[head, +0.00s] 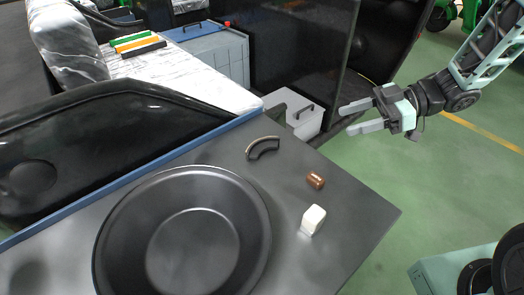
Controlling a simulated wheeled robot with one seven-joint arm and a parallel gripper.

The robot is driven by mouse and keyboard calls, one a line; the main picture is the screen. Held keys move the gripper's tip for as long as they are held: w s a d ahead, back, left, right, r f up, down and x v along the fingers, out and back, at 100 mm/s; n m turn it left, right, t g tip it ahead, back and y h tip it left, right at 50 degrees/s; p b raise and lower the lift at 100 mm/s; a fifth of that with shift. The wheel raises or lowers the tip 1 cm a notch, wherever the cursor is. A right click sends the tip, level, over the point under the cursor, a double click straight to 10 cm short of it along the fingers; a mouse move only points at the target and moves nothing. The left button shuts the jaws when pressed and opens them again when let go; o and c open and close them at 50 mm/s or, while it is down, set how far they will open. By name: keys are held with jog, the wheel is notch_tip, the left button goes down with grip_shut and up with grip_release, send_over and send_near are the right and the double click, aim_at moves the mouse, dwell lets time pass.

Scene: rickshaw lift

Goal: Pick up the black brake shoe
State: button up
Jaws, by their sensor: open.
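The black brake shoe (263,149) is a small curved black piece with a thin tan edge. It lies on the dark grey panel, near the panel's far edge, in the head view. My gripper (343,118) is open and empty, with its two pale fingers pointing left. It is up and to the right of the brake shoe, clearly apart from it, beyond the panel's edge.
A large black round pan (256,232) fills much of the grey panel (362,210). A brown cylinder (315,180) and a white block (312,219) lie right of the shoe. A dark upright panel (300,50) stands behind.

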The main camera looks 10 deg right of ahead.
jog(key=b, duration=0.2)
send_near(278, 142)
jog(key=shift+w+a+f, duration=0.3)
jog(key=shift+a+f, duration=0.1)
jog(key=shift+a, duration=0.15)
jog(key=shift+w+a+f, duration=0.3)
jog(key=shift+a+f, duration=0.1)
jog(key=shift+a, duration=0.2)
jog(key=x, duration=0.5)
jog(key=shift+s+a+f+b, duration=0.15)
jog(key=shift+a+b, duration=0.15)
jog(key=shift+b, duration=0.05)
grip_shut()
